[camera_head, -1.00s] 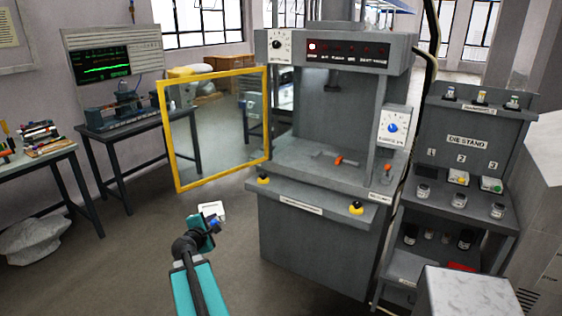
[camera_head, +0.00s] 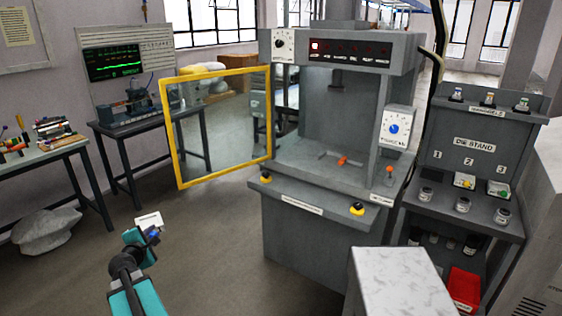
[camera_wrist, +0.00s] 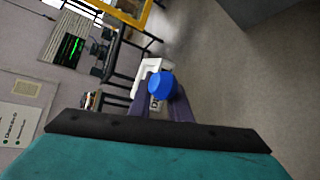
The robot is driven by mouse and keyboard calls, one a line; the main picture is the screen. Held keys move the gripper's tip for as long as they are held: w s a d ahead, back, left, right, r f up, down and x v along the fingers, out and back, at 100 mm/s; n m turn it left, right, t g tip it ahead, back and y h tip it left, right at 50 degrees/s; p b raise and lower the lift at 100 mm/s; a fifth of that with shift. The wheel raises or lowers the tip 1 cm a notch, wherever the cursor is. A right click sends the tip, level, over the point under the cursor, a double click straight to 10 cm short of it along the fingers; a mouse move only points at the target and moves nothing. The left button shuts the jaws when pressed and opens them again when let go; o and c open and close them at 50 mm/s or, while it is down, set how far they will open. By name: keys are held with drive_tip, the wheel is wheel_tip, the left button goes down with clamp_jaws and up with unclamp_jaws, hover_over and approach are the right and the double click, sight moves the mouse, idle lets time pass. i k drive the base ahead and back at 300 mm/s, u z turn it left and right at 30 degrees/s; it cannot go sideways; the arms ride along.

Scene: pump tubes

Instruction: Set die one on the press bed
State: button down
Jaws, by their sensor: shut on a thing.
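Die one (camera_head: 149,219) is a white block with a blue knob. My gripper (camera_head: 150,231) is shut on it and holds it in the air, left of the press and in front of the open yellow-framed guard. In the wrist view the die (camera_wrist: 151,67) shows beyond the blue knob (camera_wrist: 161,86) between the fingers, its lettering partly hidden. The press bed (camera_head: 335,172) lies inside the grey press, with an orange-tipped part on it. The die is well apart from the bed.
The yellow-framed guard (camera_head: 178,147) stands swung out to the left of the press. The die stand (camera_head: 470,205) at right has place 1 empty and dies at 2 and 3. A pale-topped block (camera_head: 397,285) stands in front. Floor at left centre is clear.

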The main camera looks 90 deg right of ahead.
sight(297, 160)
drive_tip(key=z, duration=0.55)
drive_tip(key=k, duration=0.1)
drive_tip(key=u, duration=2)
drive_tip(key=k, duration=1.15)
drive_tip(key=z, duration=0.1)
